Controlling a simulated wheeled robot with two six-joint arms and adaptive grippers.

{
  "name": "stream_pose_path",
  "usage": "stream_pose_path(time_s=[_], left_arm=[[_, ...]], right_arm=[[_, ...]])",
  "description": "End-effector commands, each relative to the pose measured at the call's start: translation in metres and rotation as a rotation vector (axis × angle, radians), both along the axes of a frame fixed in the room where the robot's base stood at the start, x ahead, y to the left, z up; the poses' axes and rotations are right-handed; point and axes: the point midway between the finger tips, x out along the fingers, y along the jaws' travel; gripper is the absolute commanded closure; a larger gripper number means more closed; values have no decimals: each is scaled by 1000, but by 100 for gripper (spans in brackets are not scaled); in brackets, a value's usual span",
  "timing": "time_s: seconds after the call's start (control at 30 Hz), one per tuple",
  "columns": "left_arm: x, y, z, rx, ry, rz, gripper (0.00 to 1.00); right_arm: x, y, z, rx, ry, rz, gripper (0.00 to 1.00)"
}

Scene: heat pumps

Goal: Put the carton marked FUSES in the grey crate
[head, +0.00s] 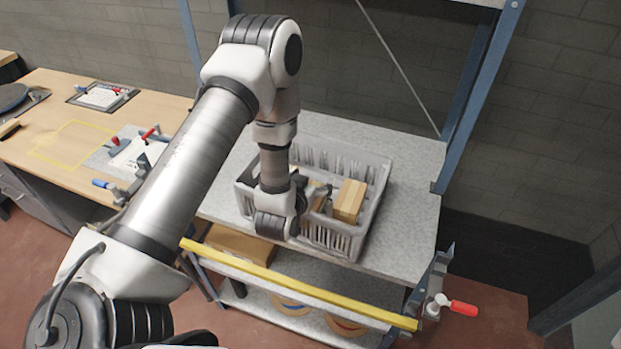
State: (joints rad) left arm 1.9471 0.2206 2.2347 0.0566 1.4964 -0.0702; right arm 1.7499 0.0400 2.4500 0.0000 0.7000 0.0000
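The grey crate (376,207) stands on the upper grey shelf, with slotted walls and an open top. A tan carton (350,201) is inside its right part. Another tan carton (311,194) shows partly in the middle of the crate, beside my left gripper and partly hidden by it. No marking can be read on either carton, so I cannot tell which is FUSES. My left gripper (321,193) is down at the crate, its dark fingers close to the middle carton. The wrist hides much of the fingers, and whether they grip is unclear. My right gripper is out of view.
Blue rack posts (480,95) flank the shelf. A wooden bench (60,125) stands left. The shelf right of the crate is clear.

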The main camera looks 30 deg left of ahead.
Motion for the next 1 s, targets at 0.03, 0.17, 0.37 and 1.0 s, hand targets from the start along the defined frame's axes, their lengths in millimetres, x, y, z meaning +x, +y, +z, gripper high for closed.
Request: stream_pose_path(time_s=[0.03,0.17,0.37,1.0], left_arm=[[-7,-2,-14,-13,30,-1,11],[-7,-2,-14,-13,31,-1,11],[-7,-2,4,-13,31,-1,11],[-109,-26,53,-6,23,-1,11]], right_arm=[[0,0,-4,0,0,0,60],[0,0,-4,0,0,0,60],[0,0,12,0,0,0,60],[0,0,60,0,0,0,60]])
